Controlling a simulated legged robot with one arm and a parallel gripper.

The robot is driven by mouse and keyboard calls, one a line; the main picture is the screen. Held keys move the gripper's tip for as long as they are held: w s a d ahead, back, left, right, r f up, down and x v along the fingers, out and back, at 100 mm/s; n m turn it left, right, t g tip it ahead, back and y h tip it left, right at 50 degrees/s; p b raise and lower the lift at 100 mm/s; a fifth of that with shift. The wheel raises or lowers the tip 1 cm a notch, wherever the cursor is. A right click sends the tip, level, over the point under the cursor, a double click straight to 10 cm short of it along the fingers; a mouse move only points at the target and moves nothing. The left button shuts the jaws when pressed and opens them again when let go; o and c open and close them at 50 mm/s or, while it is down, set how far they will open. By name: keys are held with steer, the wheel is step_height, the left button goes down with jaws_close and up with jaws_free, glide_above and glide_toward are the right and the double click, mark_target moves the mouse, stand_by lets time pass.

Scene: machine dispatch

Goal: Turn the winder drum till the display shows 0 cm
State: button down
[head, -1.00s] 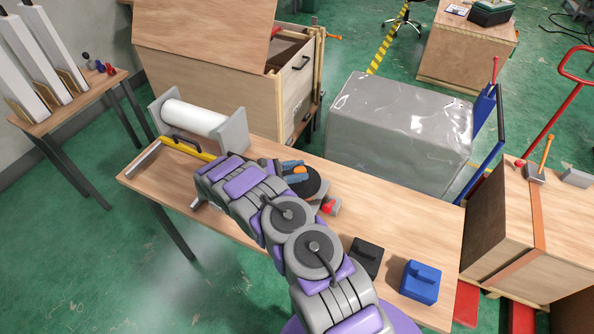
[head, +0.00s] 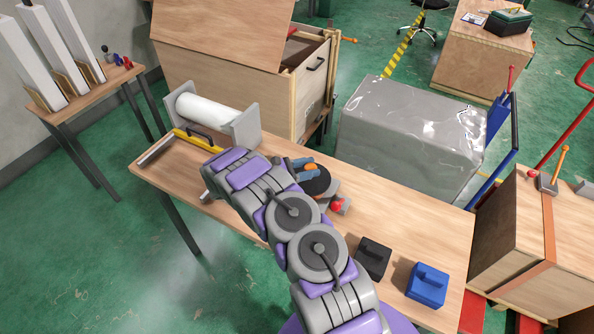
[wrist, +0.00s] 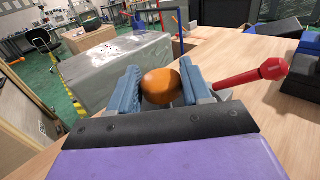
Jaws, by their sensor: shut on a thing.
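The winder shows in the head view as a dark round drum (head: 319,184) on the wooden bench, partly hidden behind my arm. An orange knob (head: 311,167) is at its upper left edge. My gripper (head: 305,168) has its blue fingers closed on that knob. In the wrist view the orange knob (wrist: 160,86) sits between the two blue finger pads. A red-tipped lever (head: 337,205) stands beside the drum, and its red handle (wrist: 258,74) points right in the wrist view. No display or reading is visible.
A white roll (head: 203,111) in a grey holder and a yellow bar (head: 195,142) are at the bench's left end. A black block (head: 374,257) and a blue block (head: 427,285) stand at the right. A wrapped grey crate (head: 410,135) is behind the bench.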

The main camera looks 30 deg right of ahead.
steer(key=shift+s+d, duration=0.2)
steer(key=shift+d, duration=0.15)
